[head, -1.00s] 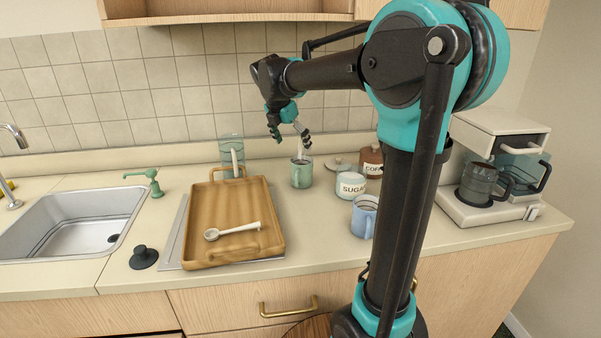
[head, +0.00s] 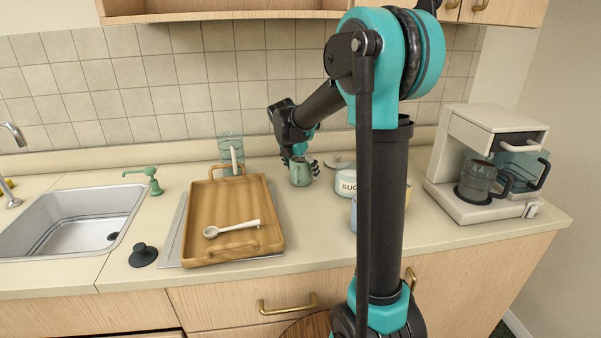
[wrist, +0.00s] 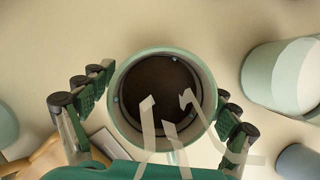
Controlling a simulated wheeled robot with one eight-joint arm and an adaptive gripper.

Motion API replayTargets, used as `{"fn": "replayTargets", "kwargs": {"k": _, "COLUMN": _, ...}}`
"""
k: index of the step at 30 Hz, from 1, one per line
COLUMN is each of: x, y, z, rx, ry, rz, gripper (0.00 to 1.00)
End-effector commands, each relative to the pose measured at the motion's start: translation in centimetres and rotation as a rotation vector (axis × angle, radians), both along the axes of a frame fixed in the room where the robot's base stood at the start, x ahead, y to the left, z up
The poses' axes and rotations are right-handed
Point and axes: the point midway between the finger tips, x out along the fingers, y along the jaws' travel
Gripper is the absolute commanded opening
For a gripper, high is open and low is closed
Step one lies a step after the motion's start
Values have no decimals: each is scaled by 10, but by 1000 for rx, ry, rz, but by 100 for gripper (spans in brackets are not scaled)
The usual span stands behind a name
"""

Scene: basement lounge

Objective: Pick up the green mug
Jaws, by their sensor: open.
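The green mug (head: 299,174) stands upright on the counter, just right of the wooden tray, in the head view. In the wrist view the mug (wrist: 113,103) is seen from above, with dark contents inside and pale strips crossing its lower part. My gripper (head: 300,164) is lowered over the mug from above and behind. In the wrist view the open fingers of my gripper (wrist: 160,105) lie on both sides of the mug, left and right. A gap shows at the left; at the right the fingers are very close to the rim, and I cannot tell if they touch.
The wooden tray (head: 190,238) holds a white spoon (head: 232,228). A sugar jar (head: 345,183) stands close on the mug's right. A blue mug (head: 353,214) is partly hidden behind my arm. A glass (head: 231,148) stands behind the tray. A coffee maker (head: 476,205) is at the right.

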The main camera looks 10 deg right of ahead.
Motion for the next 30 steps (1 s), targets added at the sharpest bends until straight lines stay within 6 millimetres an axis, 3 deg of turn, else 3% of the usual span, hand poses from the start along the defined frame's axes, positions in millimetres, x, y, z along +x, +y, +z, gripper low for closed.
{"fn": "replayTargets", "kwargs": {"k": 11, "x": 3, "y": -3, "z": -9, "rx": 0, "ry": 0, "rz": -1, "gripper": 86}}
{"fn": "replayTargets", "kwargs": {"k": 27, "x": 3, "y": -3, "z": -9, "rx": 0, "ry": 0, "rz": 0, "gripper": 19}}
{"fn": "replayTargets", "kwargs": {"k": 30, "x": 3, "y": -3, "z": -9, "rx": -1, "ry": -1, "rz": 0, "gripper": 13}}
